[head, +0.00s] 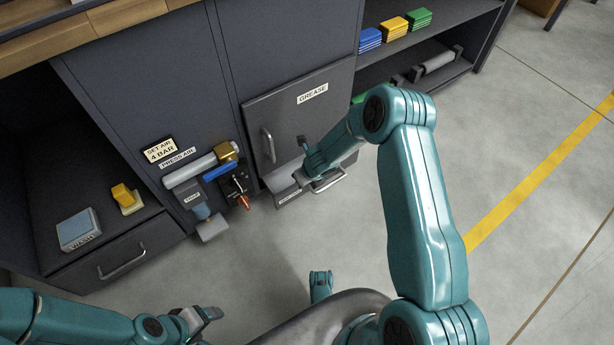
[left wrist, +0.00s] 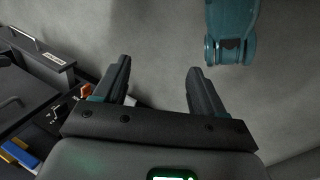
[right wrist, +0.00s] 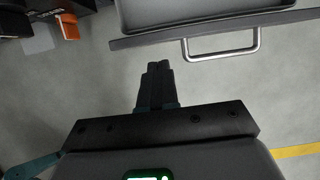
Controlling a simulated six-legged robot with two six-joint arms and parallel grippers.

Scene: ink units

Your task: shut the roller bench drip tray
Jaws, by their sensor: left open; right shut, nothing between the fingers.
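The roller bench drip tray (right wrist: 208,14) is a grey shallow drawer pulled out below the GREASE door. Its bar handle (head: 329,183) shows in the head view, and again in the right wrist view (right wrist: 225,54). My right gripper (right wrist: 159,65) is shut and empty, its tips apart from the handle and left of it in the right wrist view. My right arm partly covers the tray in the head view. My left gripper (head: 208,314) is open and empty at the lower left, well away from the tray. The labelled tray front (left wrist: 54,60) shows in the left wrist view.
The GREASE door (head: 300,115) is closed above the tray. A wash drawer (head: 125,262) is further left. The floor in front is clear.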

